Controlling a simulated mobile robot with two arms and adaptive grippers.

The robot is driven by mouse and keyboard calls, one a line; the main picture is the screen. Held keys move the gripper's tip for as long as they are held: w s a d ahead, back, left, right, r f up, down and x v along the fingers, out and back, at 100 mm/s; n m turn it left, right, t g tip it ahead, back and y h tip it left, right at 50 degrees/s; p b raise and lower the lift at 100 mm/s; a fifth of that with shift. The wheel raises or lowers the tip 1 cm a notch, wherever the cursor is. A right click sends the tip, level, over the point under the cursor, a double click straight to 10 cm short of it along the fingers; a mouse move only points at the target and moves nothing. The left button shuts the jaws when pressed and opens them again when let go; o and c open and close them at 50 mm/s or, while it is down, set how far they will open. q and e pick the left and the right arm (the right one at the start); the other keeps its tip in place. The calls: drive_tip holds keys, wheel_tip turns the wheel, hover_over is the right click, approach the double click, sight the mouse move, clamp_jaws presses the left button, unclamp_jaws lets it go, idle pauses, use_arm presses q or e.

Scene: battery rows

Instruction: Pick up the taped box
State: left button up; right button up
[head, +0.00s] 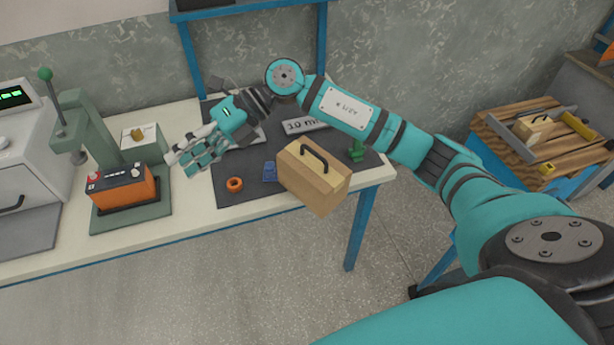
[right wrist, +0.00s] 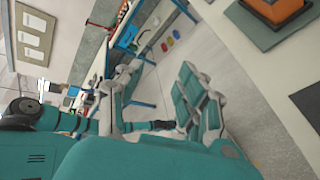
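A tan box (head: 313,178) with a black handle on top stands at the front right of the bench, its lower front corner past the bench edge in the picture. A second, smaller tan box (head: 533,129) with a dark handle sits on the wooden stand at the right. I cannot make out clearly which one is taped. My right gripper (head: 182,162) is above the bench, left of the nearer box and apart from it. Its fingers are spread and empty, as the right wrist view (right wrist: 158,85) also shows. My left gripper cannot be made out.
An orange battery (head: 122,187) sits on a green press (head: 95,130) at the left. An orange ring (head: 234,184), a blue piece (head: 269,171) and a green figure (head: 357,150) are on the dark mat (head: 236,200) near the box. The floor (head: 250,290) in front is clear.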

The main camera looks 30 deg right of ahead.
drive_tip(key=d+r+h, duration=0.2)
drive_tip(key=d+h, duration=0.5)
drive_tip(key=d, duration=0.6)
drive_tip(key=d+r+h, duration=0.2)
drive_tip(key=d+h, duration=0.5)
drive_tip(key=d, duration=0.6)
hover_over(313, 151)
drive_tip(key=shift+m, duration=0.3)
wheel_tip(313, 151, down, 11)
drive_tip(key=shift+s+f+p, duration=0.1)
drive_tip(key=shift+s+p, duration=0.05)
drive_tip(key=shift+p, duration=0.2)
drive_tip(key=shift+f, duration=0.55)
drive_tip(key=f+p, duration=0.2)
drive_tip(key=f, duration=0.2)
drive_tip(key=shift+w+f, duration=0.1)
drive_tip(key=shift+w, duration=0.1)
drive_tip(key=shift+f, duration=0.5)
clamp_jaws()
